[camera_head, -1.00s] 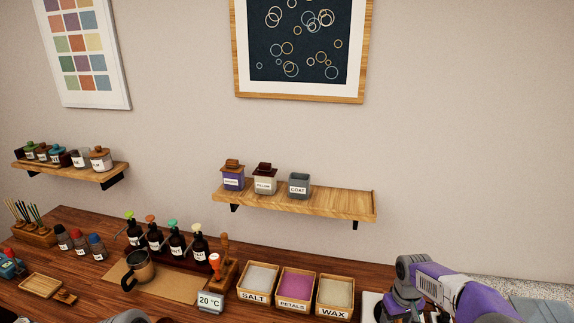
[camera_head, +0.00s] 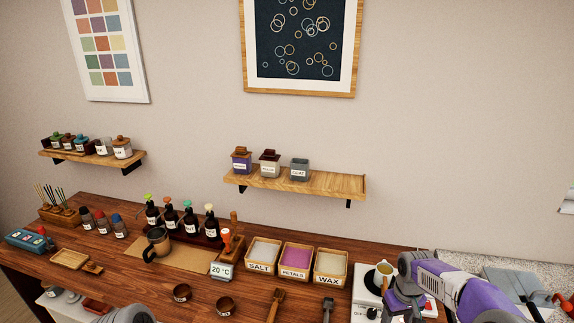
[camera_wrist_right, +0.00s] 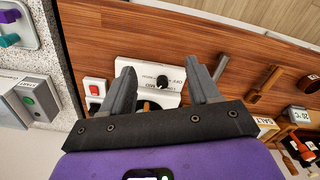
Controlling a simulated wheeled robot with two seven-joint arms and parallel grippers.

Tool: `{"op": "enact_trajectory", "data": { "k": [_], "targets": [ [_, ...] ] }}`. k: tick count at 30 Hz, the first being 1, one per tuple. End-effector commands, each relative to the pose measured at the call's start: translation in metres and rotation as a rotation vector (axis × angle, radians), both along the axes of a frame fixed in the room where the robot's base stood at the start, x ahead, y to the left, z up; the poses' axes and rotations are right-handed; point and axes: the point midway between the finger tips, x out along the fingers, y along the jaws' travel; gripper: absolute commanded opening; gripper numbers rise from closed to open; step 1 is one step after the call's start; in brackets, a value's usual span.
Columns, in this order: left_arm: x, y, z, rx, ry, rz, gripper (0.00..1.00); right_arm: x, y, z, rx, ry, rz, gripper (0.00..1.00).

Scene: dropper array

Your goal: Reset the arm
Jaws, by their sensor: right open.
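My right arm (camera_head: 455,285) comes in from the right in the head view, over the right end of the wooden bench. Its right gripper (camera_wrist_right: 167,72) is open in the right wrist view, with nothing between the fingers. The fingers point toward a white device (camera_wrist_right: 138,70) with a black knob, which stands on the bench beyond them. In the head view the white device (camera_head: 362,297) is partly hidden by the arm. A grey part of my left arm (camera_head: 127,314) shows at the bottom left edge; the left gripper is not in view.
Salt (camera_head: 262,254), petals (camera_head: 295,261) and wax (camera_head: 330,266) trays stand left of the right arm. A cup (camera_head: 384,272) stands close beside it. Dropper bottles (camera_head: 170,218) and a dark mug (camera_head: 158,242) stand further left. A wall shelf (camera_head: 335,185) holds three jars.

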Motion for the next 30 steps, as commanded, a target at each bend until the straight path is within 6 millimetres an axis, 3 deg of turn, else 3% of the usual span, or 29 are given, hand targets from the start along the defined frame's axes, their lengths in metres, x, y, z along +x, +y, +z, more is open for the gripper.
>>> {"op": "enact_trajectory", "data": {
  "k": [8, 14, 17, 21, 24, 27, 30],
  "targets": [
    [0.0, 0.0, -0.023, 0.0, 0.0, 0.0, 0.43, -0.012, 0.04, -0.081, 0.09, -0.004, 0.002, 0.61],
    [0.0, 0.0, -0.044, 0.0, 0.001, 0.0, 0.43, -0.034, 0.079, -0.153, 0.176, -0.005, -0.02, 0.61],
    [-0.001, 0.0, -0.061, 0.0, 0.002, -0.001, 0.43, -0.056, 0.107, -0.203, 0.235, 0.0, -0.051, 0.61],
    [-0.001, 0.0, -0.092, 0.0, 0.001, 0.0, 0.43, -0.11, 0.153, -0.284, 0.321, 0.015, -0.137, 0.61],
    [-0.001, 0.0, -0.112, 0.0, 0.001, 0.0, 0.43, -0.152, 0.177, -0.328, 0.357, 0.023, -0.217, 0.61],
    [-0.001, 0.0, -0.127, 0.0, 0.001, 0.0, 0.43, -0.188, 0.192, -0.355, 0.369, 0.029, -0.286, 0.61],
    [-0.001, 0.0, -0.135, 0.0, 0.001, 0.0, 0.43, -0.213, 0.199, -0.37, 0.368, 0.031, -0.335, 0.61]
  ]
}}
